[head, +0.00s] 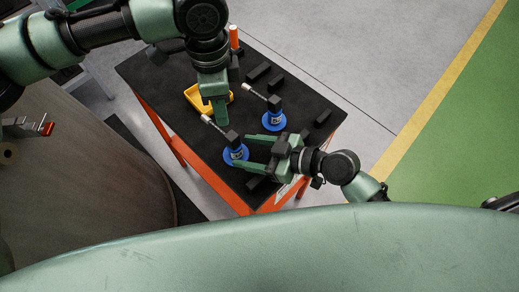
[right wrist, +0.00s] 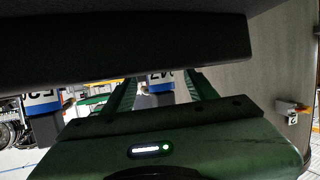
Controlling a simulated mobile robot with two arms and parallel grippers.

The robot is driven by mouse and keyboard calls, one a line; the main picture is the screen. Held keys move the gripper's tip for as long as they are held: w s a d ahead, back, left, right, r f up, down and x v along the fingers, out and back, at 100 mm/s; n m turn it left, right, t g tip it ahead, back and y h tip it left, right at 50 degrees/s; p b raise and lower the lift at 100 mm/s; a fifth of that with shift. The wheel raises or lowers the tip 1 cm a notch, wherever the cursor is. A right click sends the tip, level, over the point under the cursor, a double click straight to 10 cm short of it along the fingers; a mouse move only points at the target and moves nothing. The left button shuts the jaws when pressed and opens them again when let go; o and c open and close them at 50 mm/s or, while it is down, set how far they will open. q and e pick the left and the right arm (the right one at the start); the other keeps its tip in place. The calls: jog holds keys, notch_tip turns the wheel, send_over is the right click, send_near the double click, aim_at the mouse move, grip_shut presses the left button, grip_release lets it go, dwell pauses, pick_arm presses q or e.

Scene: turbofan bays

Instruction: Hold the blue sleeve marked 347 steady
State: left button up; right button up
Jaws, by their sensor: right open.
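Two blue-flanged sleeves with dark bodies stand on the black-topped table. The nearer sleeve (head: 236,154) is at the fingertips of my right gripper (head: 247,152), which is open with its fingers reaching left. In the right wrist view, a blue-and-white label (right wrist: 160,84), upside down and seemingly reading 347, shows between the green fingers. Whether the fingers touch the sleeve I cannot tell. The other sleeve (head: 274,121) stands further back. Each has a white-tipped rod slanting up left. My left gripper (head: 219,115) points down above the nearer sleeve's rod; its jaw opening is unclear.
An orange cylinder (head: 234,37) stands at the table's back. Several black blocks (head: 258,72) lie along the back and right of the tabletop. Another labelled part (right wrist: 42,103) shows left in the right wrist view.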

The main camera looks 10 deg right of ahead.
aim_at(241, 150)
jog(key=shift+x, duration=2.2)
jog(key=shift+c, duration=0.3)
